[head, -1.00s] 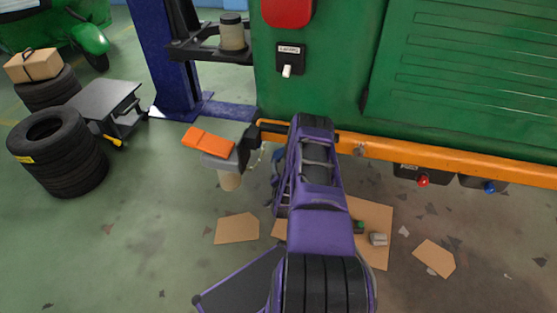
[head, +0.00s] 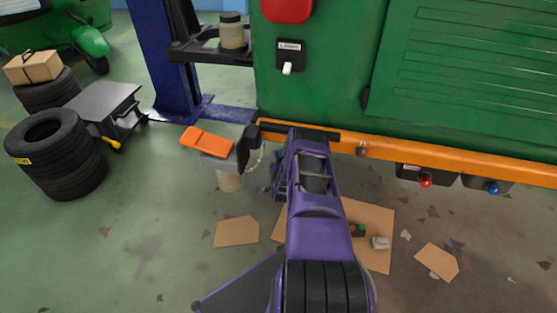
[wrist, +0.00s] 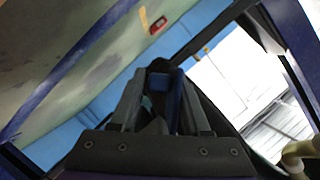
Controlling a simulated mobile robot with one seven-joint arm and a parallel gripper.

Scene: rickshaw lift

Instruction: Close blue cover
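A small blue cap (head: 494,188), the only blue part I see on the vehicle, sits on a dark box under the orange bar (head: 440,168) at the right in the head view. It is too small to tell whether it is a cover or whether it is open. My purple arm reaches up the middle of the head view, well left of the cap, and its gripper cannot be made out there. In the wrist view my gripper (wrist: 160,92) points away from the camera. Its grey fingers frame something dark and blue, and I cannot tell whether it holds anything.
A red knob (head: 425,182) hangs on a box left of the blue cap. A white switch (head: 287,68) sits on the green panel. Tyres (head: 57,160) and cardboard (head: 436,262) lie on the floor.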

